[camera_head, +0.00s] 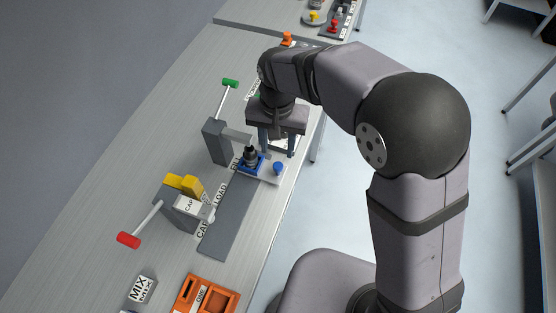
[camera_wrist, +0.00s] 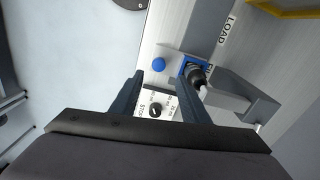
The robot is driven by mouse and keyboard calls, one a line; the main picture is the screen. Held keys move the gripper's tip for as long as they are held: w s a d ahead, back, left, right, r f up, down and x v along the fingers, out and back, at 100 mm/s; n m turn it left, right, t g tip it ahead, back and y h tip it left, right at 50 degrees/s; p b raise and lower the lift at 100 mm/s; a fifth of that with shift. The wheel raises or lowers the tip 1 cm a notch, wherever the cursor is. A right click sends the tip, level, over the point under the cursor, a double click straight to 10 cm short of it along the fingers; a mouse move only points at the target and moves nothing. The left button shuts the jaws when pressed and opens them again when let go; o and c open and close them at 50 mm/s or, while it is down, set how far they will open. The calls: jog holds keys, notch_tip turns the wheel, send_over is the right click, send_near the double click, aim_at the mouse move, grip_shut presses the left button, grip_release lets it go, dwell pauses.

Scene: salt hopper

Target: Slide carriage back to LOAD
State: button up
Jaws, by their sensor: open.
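The carriage (camera_head: 265,177) is a pale plate with a blue knob (camera_head: 278,168) and a blue holder (camera_head: 243,169). A dark-topped container (camera_head: 251,155) stands in the holder, under the arm of the grey post with the green handle. The LOAD label (camera_head: 219,193) lies beside the grey track, nearer the front than the carriage. My gripper (camera_head: 282,152) is open and empty, just behind the knob. In the wrist view, the blue knob (camera_wrist: 158,64) is ahead of my gripper (camera_wrist: 162,72), apart from both fingers. The right finger partly hides the container (camera_wrist: 197,75).
The grey track (camera_head: 226,222) runs clear past LOAD. The CAP station (camera_head: 180,207) with a red handle (camera_head: 128,240) and the grey post (camera_head: 216,143) with a green handle (camera_head: 230,83) line its left side. A white dial panel (camera_wrist: 157,107) lies below my fingers.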

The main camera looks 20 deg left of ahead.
aim_at(278, 165)
jog(key=shift+s+d+m, duration=0.1)
jog(key=shift+d+m, duration=0.05)
jog(key=shift+m, duration=0.65)
jog(key=shift+f, duration=0.15)
jog(key=shift+f+p, duration=1.15)
jog(key=shift+f, duration=2.4)
grip_shut()
